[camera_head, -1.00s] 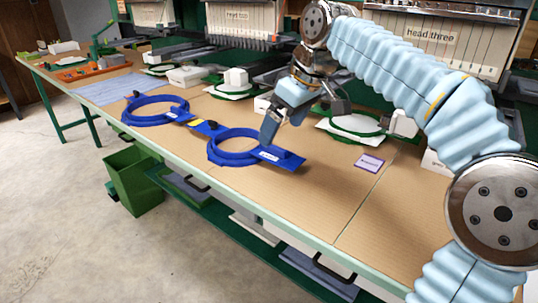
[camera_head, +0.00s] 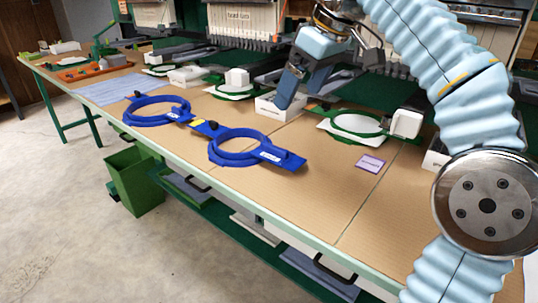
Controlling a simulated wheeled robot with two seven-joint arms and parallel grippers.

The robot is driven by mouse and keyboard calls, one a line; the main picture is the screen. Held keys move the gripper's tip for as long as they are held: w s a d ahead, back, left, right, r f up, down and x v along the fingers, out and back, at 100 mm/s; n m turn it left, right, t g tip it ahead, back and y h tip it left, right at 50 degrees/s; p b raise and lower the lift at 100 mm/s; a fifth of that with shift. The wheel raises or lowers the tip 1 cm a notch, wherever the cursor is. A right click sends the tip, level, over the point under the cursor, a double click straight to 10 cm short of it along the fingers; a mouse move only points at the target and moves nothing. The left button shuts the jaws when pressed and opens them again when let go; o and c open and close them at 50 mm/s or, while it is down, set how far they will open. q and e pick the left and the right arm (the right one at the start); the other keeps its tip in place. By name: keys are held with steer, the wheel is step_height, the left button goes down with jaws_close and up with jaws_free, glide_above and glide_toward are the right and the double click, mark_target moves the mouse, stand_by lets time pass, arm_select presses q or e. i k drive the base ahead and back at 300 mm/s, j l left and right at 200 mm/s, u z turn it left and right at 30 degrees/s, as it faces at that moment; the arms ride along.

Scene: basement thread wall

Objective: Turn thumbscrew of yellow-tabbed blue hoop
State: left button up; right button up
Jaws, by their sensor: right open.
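Two blue hoops lie flat on the table. The nearer blue hoop (camera_head: 217,155) has a yellow mark (camera_head: 197,122) at the end of its left tab, with a dark knob (camera_head: 213,125) beside it. My left gripper is not in view.
A purple card (camera_head: 370,163) lies on the brown table (camera_head: 320,190) to the right. Green hoops with white cloth, white boxes and machine heads line the back. A blue cloth (camera_head: 105,88) lies far left. The table's front right is clear.

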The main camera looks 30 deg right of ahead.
mark_target(214, 124)
steer(key=k+j, duration=0.8)
steer(key=j, duration=0.1)
